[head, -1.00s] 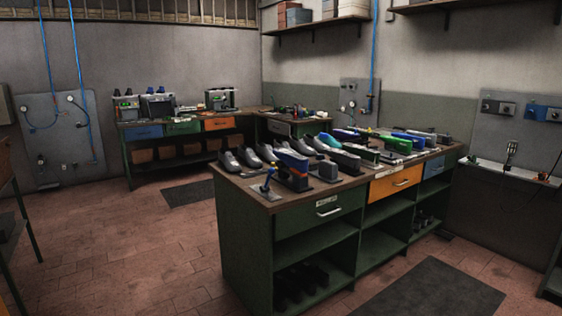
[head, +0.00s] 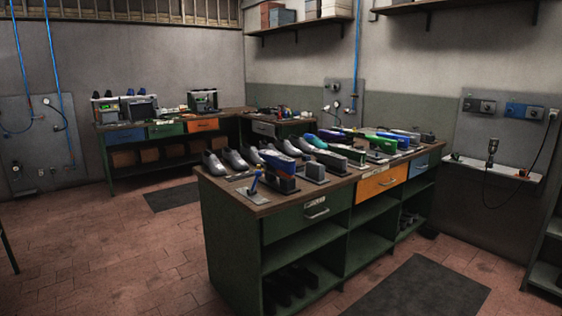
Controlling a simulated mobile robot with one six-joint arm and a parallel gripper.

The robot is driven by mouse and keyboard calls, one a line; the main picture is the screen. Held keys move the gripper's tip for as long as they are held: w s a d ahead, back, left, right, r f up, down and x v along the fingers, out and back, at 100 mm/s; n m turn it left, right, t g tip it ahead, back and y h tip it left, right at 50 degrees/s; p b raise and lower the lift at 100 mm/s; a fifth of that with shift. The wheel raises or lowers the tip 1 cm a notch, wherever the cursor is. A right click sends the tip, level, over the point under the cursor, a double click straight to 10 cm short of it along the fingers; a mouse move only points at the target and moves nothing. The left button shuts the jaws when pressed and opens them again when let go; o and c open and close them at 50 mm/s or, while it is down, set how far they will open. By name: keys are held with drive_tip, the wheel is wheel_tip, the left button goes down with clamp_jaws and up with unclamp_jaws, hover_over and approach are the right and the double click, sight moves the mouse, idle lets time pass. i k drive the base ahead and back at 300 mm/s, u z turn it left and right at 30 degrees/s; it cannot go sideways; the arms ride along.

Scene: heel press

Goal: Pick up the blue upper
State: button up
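Several shoe-shaped pieces stand in rows on the green workbench (head: 232,196) in the head view. A blue piece (head: 278,161) sits on a dark stand near the bench's front left. A second blue piece (head: 396,138) lies toward the back right, near a green one (head: 381,145). My gripper is not in view.
Grey shoes (head: 235,159) line the bench's left side. A small blue-handled tool (head: 254,183) stands at its front left corner. A back bench (head: 122,122) stands along the wall. A dark mat (head: 415,292) lies in front of the workbench.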

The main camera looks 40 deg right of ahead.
sight(279, 160)
drive_tip(key=i, duration=0.9)
drive_tip(key=u, duration=0.05)
